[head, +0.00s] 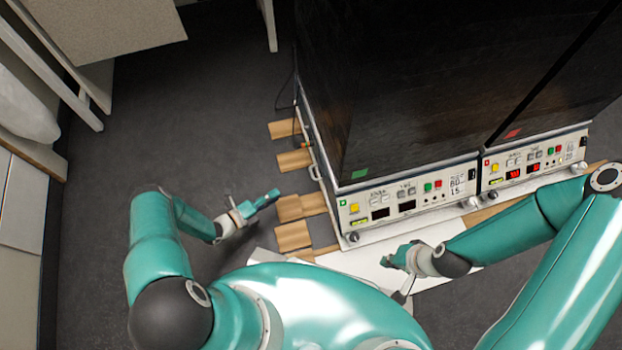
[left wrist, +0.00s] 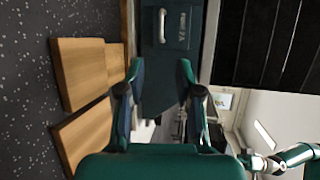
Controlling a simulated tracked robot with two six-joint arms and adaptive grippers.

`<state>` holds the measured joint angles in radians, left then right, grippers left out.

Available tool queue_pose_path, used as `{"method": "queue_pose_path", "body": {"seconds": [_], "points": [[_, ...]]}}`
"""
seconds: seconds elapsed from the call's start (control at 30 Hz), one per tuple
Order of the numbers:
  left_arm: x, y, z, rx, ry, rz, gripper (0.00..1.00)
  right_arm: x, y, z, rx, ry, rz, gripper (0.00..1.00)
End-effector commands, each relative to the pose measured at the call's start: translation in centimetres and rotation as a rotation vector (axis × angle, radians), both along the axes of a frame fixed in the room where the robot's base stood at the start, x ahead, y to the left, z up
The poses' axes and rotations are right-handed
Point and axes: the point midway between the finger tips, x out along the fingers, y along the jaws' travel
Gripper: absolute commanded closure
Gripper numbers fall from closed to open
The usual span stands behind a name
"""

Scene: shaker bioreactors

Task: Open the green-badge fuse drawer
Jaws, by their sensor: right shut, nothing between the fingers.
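The green-badge bioreactor is the nearer dark cabinet (head: 400,100), with a green badge (head: 359,174) on its front. A pale handle (head: 314,172) shows on its left side. In the left wrist view, a dark side panel (left wrist: 160,85) carries a silver handle (left wrist: 162,25) with a small label (left wrist: 183,27) beside it. My right gripper (head: 392,260) is shut and empty before the front panel.
A red-badge bioreactor (head: 560,105) stands to the right. Wooden blocks (head: 292,236) stick out from under the left side, near my left gripper. A white sheet (head: 350,262) lies before the front. The dark floor (head: 215,110) at left is clear; white furniture (head: 120,25) stands beyond.

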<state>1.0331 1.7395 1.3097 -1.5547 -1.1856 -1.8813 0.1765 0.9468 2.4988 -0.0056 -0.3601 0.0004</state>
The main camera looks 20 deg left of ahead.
Motion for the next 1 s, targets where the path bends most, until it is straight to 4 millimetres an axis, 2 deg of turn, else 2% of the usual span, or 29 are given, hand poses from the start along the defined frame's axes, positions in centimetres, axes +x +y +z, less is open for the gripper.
{"method": "queue_pose_path", "body": {"seconds": [0.27, 0.7, 1.0], "points": [[3.4, -2.4, -1.0, 0.001, -0.002, -0.007, 0.65, 0.0, 0.0, -1.1, 0.000, 0.000, 0.000, 1.00], [10.9, -7.2, -2.9, 0.001, -0.001, -0.002, 0.65, 0.0, 0.0, -4.0, 0.000, 0.000, 0.000, 1.00], [13.3, -8.5, -3.3, 0.000, 0.002, 0.001, 0.65, 0.0, 0.0, -4.8, 0.000, 0.000, 0.000, 1.00]]}}
